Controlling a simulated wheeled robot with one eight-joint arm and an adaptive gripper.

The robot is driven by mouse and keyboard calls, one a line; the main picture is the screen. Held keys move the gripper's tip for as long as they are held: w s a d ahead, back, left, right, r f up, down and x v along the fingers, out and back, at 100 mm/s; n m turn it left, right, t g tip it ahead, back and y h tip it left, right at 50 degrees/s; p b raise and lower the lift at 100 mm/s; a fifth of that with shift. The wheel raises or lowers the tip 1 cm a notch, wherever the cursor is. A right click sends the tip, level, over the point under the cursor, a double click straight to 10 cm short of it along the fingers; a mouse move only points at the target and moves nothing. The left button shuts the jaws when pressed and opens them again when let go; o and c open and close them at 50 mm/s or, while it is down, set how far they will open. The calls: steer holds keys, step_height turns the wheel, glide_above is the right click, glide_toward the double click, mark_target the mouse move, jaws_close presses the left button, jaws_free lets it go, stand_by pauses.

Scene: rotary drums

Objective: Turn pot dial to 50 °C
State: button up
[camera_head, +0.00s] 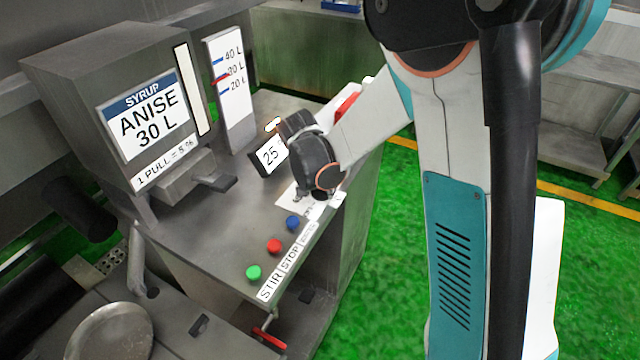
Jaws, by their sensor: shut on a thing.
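My gripper (302,192) reaches down from the right onto the grey metal bench top. It is shut at the place of the dial, over a white label plate (288,203). The dial itself is hidden behind the fingers and wrist, so its pointer and marks cannot be read. A small display (271,154) stands just behind and left of my gripper. It reads 25, and the rest of its text is covered by my wrist.
Green (254,272), red (274,246) and blue (293,222) buttons sit in front of my gripper, beside a STIR/STOP strip (284,270). A syrup dispenser (140,115) and a level gauge (231,90) stand behind left. A red item (347,104) lies behind my arm.

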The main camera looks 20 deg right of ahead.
stand_by(0.3)
steer(key=o, duration=1)
steer(key=shift+o, duration=0.2)
steer(key=shift+r, duration=0.1)
steer(key=v, duration=1.1)
steer(key=shift+a+r, duration=0.15)
steer(key=shift+r, duration=0.25)
